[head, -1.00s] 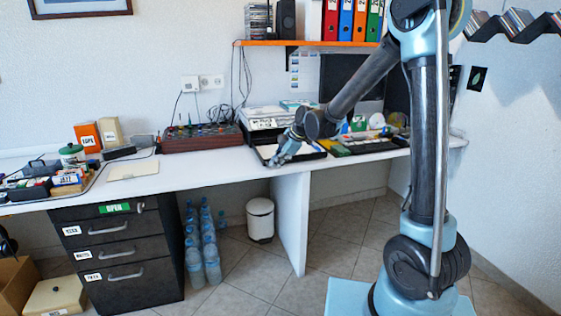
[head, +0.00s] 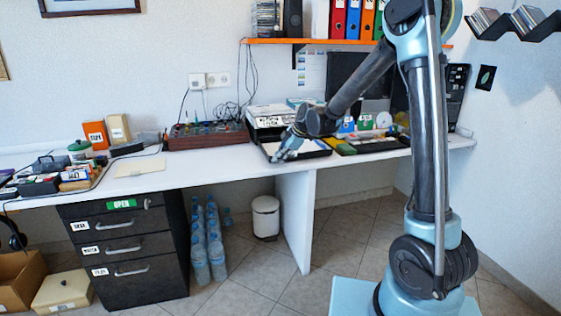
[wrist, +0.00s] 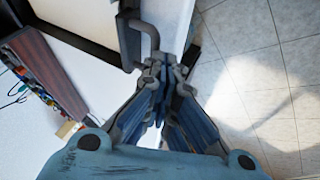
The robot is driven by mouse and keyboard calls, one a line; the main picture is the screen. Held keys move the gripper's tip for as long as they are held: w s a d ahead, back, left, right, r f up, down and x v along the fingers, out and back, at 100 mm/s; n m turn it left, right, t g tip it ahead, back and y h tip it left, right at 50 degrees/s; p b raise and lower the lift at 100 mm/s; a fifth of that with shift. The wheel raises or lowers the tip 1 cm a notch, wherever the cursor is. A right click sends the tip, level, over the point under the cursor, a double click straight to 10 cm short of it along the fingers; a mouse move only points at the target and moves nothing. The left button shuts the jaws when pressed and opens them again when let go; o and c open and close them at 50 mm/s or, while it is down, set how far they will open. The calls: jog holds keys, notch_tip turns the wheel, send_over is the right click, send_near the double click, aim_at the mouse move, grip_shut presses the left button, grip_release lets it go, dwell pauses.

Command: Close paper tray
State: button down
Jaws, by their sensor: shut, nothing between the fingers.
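The paper tray (head: 316,154) is a dark, shallow drawer with white paper in it. It sticks out in front of the paper tray stack (head: 268,122) on the desk. My gripper (head: 276,158) is at the tray's front left corner, near the desk's front edge. In the wrist view the fingers of my gripper (wrist: 160,66) are together, with their tips right by the tray's grey handle (wrist: 153,38). Nothing shows between them. I cannot tell whether they touch the handle. The arm hides part of the tray in the head view.
The white desk (head: 220,163) has a brown rack (head: 205,135) with cables left of the stack. Folders and boxes (head: 365,142) lie to the right. A black drawer cabinet (head: 130,245), bottles (head: 210,245) and a white bin (head: 265,218) stand below.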

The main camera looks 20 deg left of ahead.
jog(key=w+a, duration=0.4)
jog(key=w, duration=0.2)
jog(key=w+a, duration=0.4)
jog(key=w, duration=0.3)
jog(key=w+a, duration=0.4)
jog(key=w, duration=0.3)
jog(key=shift+a, duration=0.15)
jog(key=shift+w, duration=0.1)
